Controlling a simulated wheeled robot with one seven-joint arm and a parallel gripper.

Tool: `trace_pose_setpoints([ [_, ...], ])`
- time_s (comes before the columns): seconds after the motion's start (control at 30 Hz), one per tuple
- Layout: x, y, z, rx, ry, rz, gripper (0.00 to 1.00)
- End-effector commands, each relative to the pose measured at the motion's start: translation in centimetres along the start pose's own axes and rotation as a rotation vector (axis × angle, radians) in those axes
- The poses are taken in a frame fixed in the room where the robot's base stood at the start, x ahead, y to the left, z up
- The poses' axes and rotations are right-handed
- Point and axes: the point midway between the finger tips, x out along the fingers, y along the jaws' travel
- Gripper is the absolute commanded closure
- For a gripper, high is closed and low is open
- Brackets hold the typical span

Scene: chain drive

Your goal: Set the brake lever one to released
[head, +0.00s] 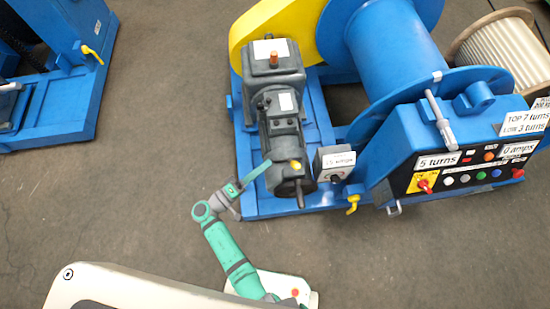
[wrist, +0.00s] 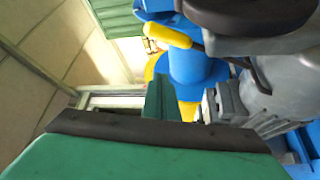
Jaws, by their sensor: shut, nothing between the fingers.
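A short lever with a yellow grip (head: 295,165) sits at the near end of the grey motor (head: 282,130); I take it for brake lever one, though I can read no label naming it. In the wrist view the yellow grip (wrist: 166,35) and its thin stem stand out beside the dark motor end. My green gripper (head: 257,173) is shut and empty, just left of the motor's near end. In the wrist view its fingertips (wrist: 160,98) show below the yellow grip, with no clear contact. The lever's pivot and set position cannot be told.
A small grey box with a dial (head: 335,164) stands right of the motor. A yellow handle (head: 352,204) is low on the blue frame. The control panel (head: 465,168) and winch drum (head: 395,50) are further right. Floor (head: 150,190) is clear on the left.

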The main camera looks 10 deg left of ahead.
Motion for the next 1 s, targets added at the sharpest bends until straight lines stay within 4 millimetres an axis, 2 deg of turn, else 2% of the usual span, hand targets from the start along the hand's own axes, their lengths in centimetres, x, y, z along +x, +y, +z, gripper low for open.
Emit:
trace_pose_setpoints([
  [0.1, -1.3, -0.2, 0.0, -0.001, -0.001, 0.001, 1.00],
  [0.3, -2.4, -0.2, -0.2, 0.001, 0.002, 0.001, 1.00],
  [1.0, -2.4, -0.2, -0.2, 0.002, 0.002, 0.000, 1.00],
])
